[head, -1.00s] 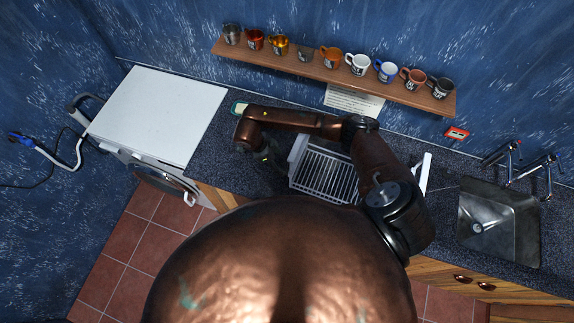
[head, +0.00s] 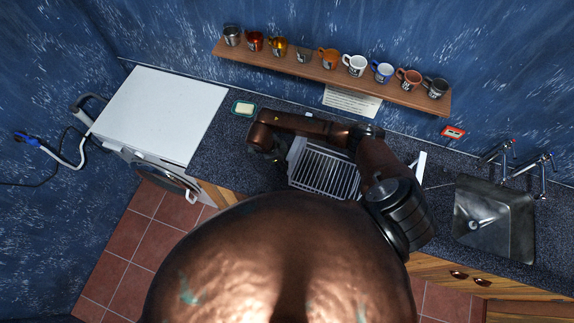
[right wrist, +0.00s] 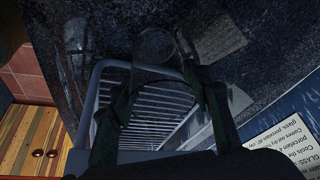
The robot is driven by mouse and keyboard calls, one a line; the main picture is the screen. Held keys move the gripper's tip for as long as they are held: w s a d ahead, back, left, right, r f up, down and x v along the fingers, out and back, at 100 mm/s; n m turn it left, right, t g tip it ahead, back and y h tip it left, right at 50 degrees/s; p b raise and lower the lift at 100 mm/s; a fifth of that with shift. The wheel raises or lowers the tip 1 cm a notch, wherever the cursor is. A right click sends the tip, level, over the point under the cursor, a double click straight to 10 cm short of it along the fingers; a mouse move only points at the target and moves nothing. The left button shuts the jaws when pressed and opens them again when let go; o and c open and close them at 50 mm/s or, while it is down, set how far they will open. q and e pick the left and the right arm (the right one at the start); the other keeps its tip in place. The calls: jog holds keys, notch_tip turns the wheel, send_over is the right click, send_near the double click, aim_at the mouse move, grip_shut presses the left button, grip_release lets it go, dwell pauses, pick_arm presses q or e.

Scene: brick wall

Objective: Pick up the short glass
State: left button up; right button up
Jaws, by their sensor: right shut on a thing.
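My right gripper (right wrist: 158,92) shows in the right wrist view with its two dark fingers spread around a clear short glass (right wrist: 155,46). The glass is see-through and faint; its round outline shows between and just beyond the fingertips. In the head view the right arm reaches left over the worktop, and its gripper hangs dark and small beside the drying rack; the held glass cannot be made out there. Another clear glass (right wrist: 75,35) stands on the dark worktop in the wrist view. My left gripper is not in view.
A wire drying rack (head: 325,172) lies under the arm. A soap dish (head: 244,108) sits behind the arm on the worktop. A white appliance (head: 160,112) stands left, a sink (head: 495,215) right. A wall shelf (head: 340,76) holds several mugs.

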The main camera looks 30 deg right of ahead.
jog(key=c, duration=0.3)
jog(key=shift+c, duration=1)
jog(key=c, duration=0.3)
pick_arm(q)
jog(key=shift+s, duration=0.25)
pick_arm(e)
jog(key=shift+r, duration=0.1)
